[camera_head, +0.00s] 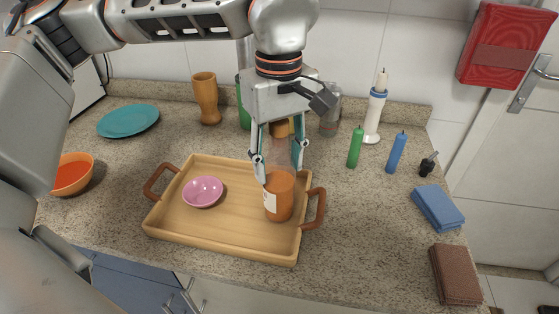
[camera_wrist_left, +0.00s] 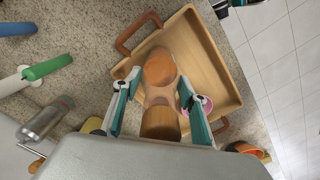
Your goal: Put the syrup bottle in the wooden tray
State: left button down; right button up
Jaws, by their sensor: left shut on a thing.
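The syrup bottle (camera_head: 279,196) is clear, with orange-brown syrup, a pale label and a brown-yellow cap. It is upright at the right end of the wooden tray (camera_head: 232,232), inside its rim as seen from the head. I cannot tell whether its base touches the tray floor. My left gripper (camera_head: 278,160) points down and is shut on the bottle's upper part. In the left wrist view the bottle (camera_wrist_left: 160,70) lies between the two fingers (camera_wrist_left: 158,88), over the tray (camera_wrist_left: 205,50). My right gripper is not in view.
A pink bowl (camera_head: 203,191) sits in the tray's left half. Behind stand a wooden cup (camera_head: 206,98), a grey bottle (camera_head: 331,115), green (camera_head: 355,147) and blue (camera_head: 397,152) candles and a candle holder (camera_head: 374,115). An orange bowl (camera_head: 72,174) and teal plate (camera_head: 128,120) are left.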

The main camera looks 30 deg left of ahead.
pick_arm(q)
jog(key=shift+r, duration=0.1)
jog(key=c, duration=1.2)
grip_release()
jog(key=shift+f, duration=0.2)
notch_tip(320, 180, up, 12)
jog(key=shift+r+p, duration=0.2)
jog(key=shift+p, duration=0.8)
